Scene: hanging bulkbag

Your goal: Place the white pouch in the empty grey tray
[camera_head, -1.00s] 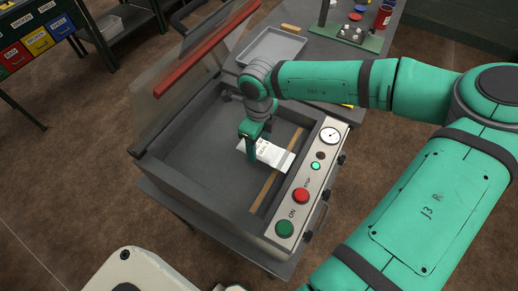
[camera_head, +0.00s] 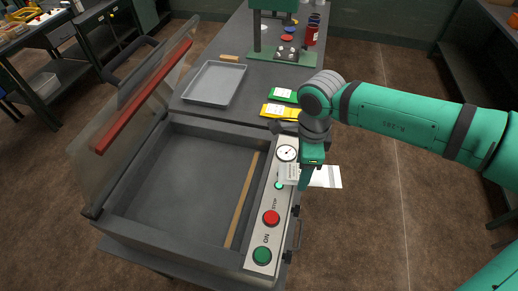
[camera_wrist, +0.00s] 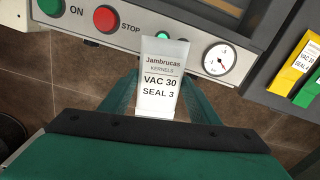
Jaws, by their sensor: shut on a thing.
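My gripper (camera_head: 304,180) is shut on the white pouch (camera_head: 326,177), which hangs beside the right edge of the vacuum sealer's control panel. In the wrist view the pouch (camera_wrist: 160,80) sits between the fingers, and its label reads "Jambrucas KERNELS VAC 30 SEAL 3". The empty grey tray (camera_head: 214,83) lies on the bench behind the sealer, to the upper left of my gripper.
The vacuum sealer (camera_head: 170,185) stands open, its clear lid (camera_head: 140,110) raised on the left. Yellow (camera_head: 279,111) and green (camera_head: 284,95) pouches lie on the bench near the tray. A wooden-handled item (camera_head: 230,58) and a green stand (camera_head: 292,58) are farther back.

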